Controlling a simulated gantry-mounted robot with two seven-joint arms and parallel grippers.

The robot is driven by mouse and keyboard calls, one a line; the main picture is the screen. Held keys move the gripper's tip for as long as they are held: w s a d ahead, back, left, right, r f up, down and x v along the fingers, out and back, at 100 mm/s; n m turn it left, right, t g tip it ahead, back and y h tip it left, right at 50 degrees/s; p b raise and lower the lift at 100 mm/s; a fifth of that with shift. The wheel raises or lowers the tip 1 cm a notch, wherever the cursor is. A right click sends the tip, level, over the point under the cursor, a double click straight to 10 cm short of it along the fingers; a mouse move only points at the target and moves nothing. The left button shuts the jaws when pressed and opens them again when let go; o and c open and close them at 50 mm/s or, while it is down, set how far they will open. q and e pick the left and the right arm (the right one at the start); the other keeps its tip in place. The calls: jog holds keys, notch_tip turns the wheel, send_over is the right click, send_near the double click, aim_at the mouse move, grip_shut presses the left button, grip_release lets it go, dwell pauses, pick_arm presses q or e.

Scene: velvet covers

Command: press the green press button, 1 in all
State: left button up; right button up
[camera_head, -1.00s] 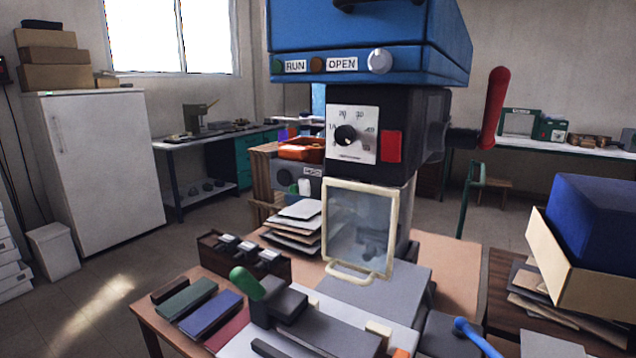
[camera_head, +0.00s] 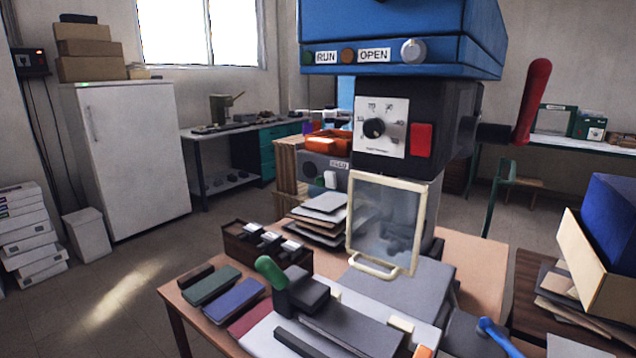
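The press (camera_head: 400,30) stands in front of me with a blue head over a black body. A small round green button (camera_head: 307,58) is at the left end of its front panel, beside the RUN label (camera_head: 326,57). It looks dark green, and nothing touches or covers it. A brown button (camera_head: 347,56) sits between the RUN and OPEN labels, and a silver knob (camera_head: 413,50) is at the right. Neither of my grippers is in view.
A clear guard (camera_head: 385,222) hangs below the dial panel. A red lever (camera_head: 533,100) sticks out at right. A green-handled tool (camera_head: 270,272) and colored swatches (camera_head: 233,299) lie on the table. A cardboard box (camera_head: 595,260) is at right.

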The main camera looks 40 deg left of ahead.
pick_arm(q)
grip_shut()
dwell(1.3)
